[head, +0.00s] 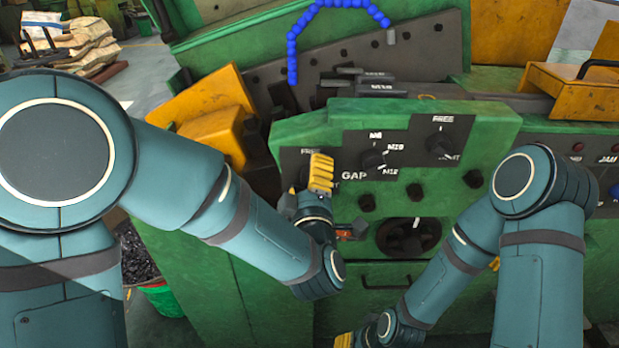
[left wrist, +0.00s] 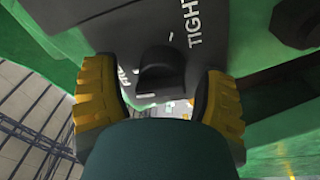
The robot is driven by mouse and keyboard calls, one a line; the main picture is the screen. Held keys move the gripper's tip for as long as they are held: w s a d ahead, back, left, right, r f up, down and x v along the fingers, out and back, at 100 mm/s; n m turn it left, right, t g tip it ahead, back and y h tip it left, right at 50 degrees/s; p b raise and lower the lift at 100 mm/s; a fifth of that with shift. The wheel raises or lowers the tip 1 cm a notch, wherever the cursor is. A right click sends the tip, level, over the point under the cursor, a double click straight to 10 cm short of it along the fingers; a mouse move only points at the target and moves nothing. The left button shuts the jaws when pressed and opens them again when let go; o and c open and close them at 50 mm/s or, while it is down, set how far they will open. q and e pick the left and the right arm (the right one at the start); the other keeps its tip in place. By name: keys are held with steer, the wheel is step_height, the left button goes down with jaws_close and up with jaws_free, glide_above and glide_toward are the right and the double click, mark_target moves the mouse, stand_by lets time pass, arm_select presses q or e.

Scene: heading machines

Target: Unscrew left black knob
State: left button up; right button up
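The left black knob (left wrist: 161,70) shows in the left wrist view on a dark plate, with a "TIGHT" label to its right. It lies between the yellow-padded fingers of my left gripper (left wrist: 158,88), with a visible gap on each side. The gripper is open and faces the plate. In the head view my left gripper (head: 316,178) is in front of the left end of the machine's panel (head: 345,112) and hides this knob. My right gripper (head: 343,340) is at the bottom edge, mostly cut off and behind its own arm, so its opening is unclear.
A middle knob (head: 373,159) and a right knob (head: 439,145) are on the same panel. Small black buttons (head: 367,202) and a round dial (head: 408,237) sit below. A drawer handle (head: 386,284) is lower down. A yellow part (head: 212,112) stands at the left.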

arm_select(q)
steer(key=shift+s+f, duration=0.1)
steer(key=shift+s, duration=0.05)
steer(key=s, duration=0.7)
steer(key=shift+s+d+f, duration=0.15)
steer(key=shift+d+f, duration=0.1)
steer(key=shift+f, duration=0.1)
